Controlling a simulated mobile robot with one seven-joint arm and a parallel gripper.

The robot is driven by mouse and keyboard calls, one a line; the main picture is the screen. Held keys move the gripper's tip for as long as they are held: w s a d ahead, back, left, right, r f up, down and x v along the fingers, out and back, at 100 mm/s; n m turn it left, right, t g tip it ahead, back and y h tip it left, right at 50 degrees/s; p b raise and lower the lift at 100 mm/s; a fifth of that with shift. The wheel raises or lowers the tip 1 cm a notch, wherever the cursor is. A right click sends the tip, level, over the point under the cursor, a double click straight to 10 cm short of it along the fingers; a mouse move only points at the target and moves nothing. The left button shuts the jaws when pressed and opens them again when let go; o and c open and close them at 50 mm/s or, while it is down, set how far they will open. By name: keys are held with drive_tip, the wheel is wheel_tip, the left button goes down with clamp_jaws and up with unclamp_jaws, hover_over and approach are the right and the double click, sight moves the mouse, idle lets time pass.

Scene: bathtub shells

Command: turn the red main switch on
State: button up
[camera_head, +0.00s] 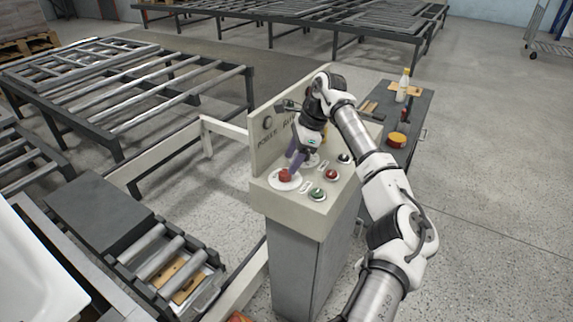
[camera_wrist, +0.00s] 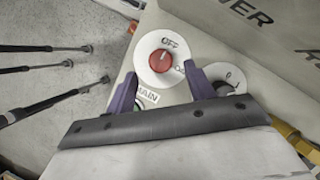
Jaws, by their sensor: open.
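The red main switch (camera_head: 285,175) is a round red knob on a white disc at the front left of the console's sloping panel. In the wrist view the red knob (camera_wrist: 160,60) shows the word OFF above it and partly hidden lettering at its right. A faint light mark on the knob appears to point up toward OFF. A "MAIN" label shows partly behind my gripper. My gripper (camera_wrist: 162,76) has purple fingers, open and empty, one on each side below the knob. In the head view my gripper (camera_head: 297,156) is just behind the switch; contact cannot be told.
Beside the switch, the console (camera_head: 290,205) carries a green button (camera_head: 317,194), a red button (camera_head: 331,175) and a black one (camera_head: 345,158). A dark knob (camera_wrist: 226,88) is close to my right finger. A side table (camera_head: 418,112) holds a bottle (camera_head: 403,85). Roller conveyors stand at left.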

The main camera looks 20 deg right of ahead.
sight(285, 172)
drive_tip(key=shift+p+x, duration=0.5)
drive_tip(key=shift+x, duration=1.75)
drive_tip(key=shift+c, duration=0.2)
drive_tip(key=c, duration=0.9)
